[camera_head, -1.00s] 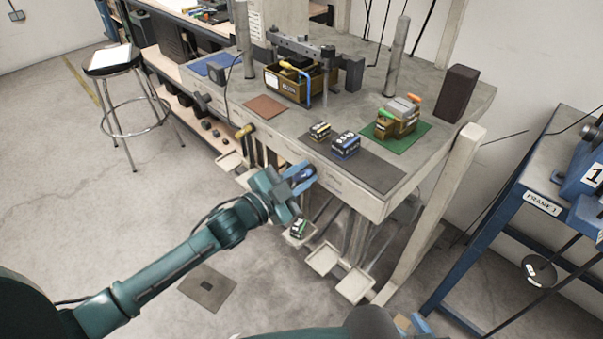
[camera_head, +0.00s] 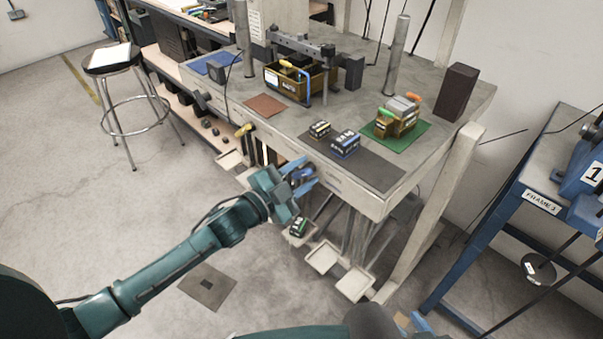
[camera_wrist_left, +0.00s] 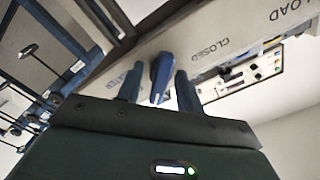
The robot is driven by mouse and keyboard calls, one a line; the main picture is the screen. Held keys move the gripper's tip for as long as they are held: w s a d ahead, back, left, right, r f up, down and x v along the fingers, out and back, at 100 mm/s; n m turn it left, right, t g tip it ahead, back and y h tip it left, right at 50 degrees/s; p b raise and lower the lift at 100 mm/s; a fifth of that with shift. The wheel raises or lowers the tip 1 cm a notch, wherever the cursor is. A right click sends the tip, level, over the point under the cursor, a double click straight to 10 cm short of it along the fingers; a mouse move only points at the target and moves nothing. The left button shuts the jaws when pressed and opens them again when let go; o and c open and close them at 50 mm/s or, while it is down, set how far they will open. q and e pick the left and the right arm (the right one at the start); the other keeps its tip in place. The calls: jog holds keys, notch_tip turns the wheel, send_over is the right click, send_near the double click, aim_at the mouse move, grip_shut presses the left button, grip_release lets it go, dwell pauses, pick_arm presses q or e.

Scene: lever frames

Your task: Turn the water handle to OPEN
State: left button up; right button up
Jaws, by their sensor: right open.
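The blue water handle (camera_wrist_left: 160,76) is on the pale front panel (camera_wrist_left: 225,45) in the left wrist view, between the lettering WATER and CLOSED. No OPEN lettering is readable. In the head view, the handle (camera_head: 301,176) is on the bench's front edge, partly covered by my gripper. My left gripper (camera_head: 306,175) is at the handle. In the wrist view, the fingers of the left gripper (camera_wrist_left: 158,88) stand apart, one on each side of the handle, with narrow gaps showing. My right gripper (camera_head: 413,322) shows only partly at the bottom edge.
The bench top (camera_head: 440,100) holds a brown toolbox (camera_head: 287,85), small boxes (camera_head: 345,145) and a green mat (camera_head: 412,130). Small trays (camera_head: 322,257) stick out below the front edge. A stool (camera_head: 110,60) stands at left, a blue frame (camera_head: 500,210) at right.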

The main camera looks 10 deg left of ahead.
pick_arm(q)
jog(key=shift+s+a+f, duration=0.1)
jog(key=shift+s+a, duration=0.15)
jog(key=shift+s, duration=0.1)
jog(key=b+v, duration=0.1)
jog(key=v, duration=1.1)
jog(key=shift+s, duration=0.2)
pick_arm(e)
jog(key=shift+f, duration=0.3)
jog(key=shift+a, duration=0.1)
pick_arm(q)
jog(key=s+d+f+n+g+y+p, duration=0.1)
jog(key=s+f+n+g+y+p, duration=0.1)
jog(key=s+f+n, duration=0.3)
jog(key=s+d+f+n+g+y+p, duration=0.2)
jog(key=s+f+n+y, duration=0.2)
jog(key=s+n, duration=0.3)
jog(key=shift+s+d+f+n+y+p, duration=0.2)
jog(key=shift+d+f+n+y+p, duration=0.15)
jog(key=shift+f, duration=0.55)
pick_arm(e)
jog(key=shift+s+d+r+h, duration=0.2)
jog(key=shift+d+r+h, duration=0.35)
jog(key=shift+d, duration=0.3)
jog(key=shift+w+r, duration=0.1)
jog(key=shift+r, duration=0.05)
